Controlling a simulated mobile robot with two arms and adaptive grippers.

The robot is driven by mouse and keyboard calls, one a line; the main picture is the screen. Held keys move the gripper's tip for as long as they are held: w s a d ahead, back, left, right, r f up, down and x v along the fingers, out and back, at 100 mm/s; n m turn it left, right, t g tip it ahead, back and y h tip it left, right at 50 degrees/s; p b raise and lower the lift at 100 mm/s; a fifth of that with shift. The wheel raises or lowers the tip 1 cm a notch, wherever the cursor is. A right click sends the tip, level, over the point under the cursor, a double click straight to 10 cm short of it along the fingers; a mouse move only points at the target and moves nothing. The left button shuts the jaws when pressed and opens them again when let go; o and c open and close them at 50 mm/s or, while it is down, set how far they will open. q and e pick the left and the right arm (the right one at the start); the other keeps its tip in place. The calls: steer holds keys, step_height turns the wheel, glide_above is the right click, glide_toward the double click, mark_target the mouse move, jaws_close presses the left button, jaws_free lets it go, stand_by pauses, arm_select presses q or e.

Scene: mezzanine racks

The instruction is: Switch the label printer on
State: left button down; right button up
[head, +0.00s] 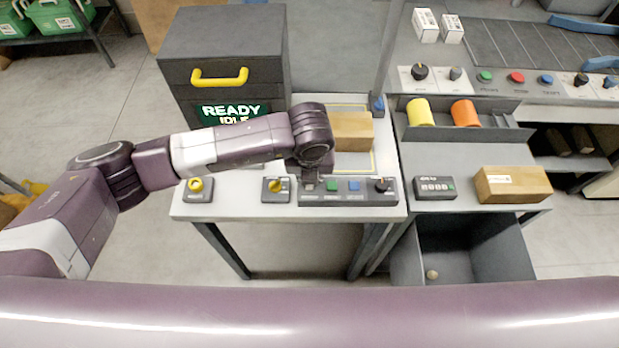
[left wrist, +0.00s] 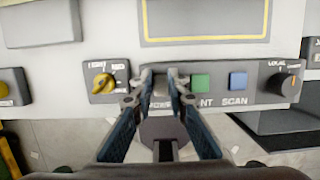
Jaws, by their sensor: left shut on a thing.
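The control panel (head: 349,191) is a dark strip at the table's front edge, with a green button (head: 331,185), a blue button (head: 354,186) and a black knob (head: 382,185). My left gripper (head: 309,182) points down at its left end. In the left wrist view, my left gripper's fingers (left wrist: 161,78) close on a small grey switch (left wrist: 160,90), whose label is partly hidden. Beside it are the green button (left wrist: 201,82), marked "...NT", and the blue SCAN button (left wrist: 237,80). A dark cabinet (head: 225,48) has a screen reading READY, IDLE. My right gripper is not seen.
Two yellow knobs, one at the far left (head: 196,184) and one nearer the panel (head: 274,184), sit left of the panel. A cardboard box (head: 351,132) lies behind it. The right bench holds a keypad (head: 435,187) and another box (head: 513,185).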

arm_select(q)
steer(key=shift+s+t+b, duration=0.15)
steer(key=shift+t+b, duration=0.35)
steer(key=shift+b, duration=0.1)
steer(key=c, duration=2.2)
jaws_free()
steer(key=shift+o, duration=0.2)
steer(key=shift+r, duration=0.1)
steer(key=v, duration=1.2)
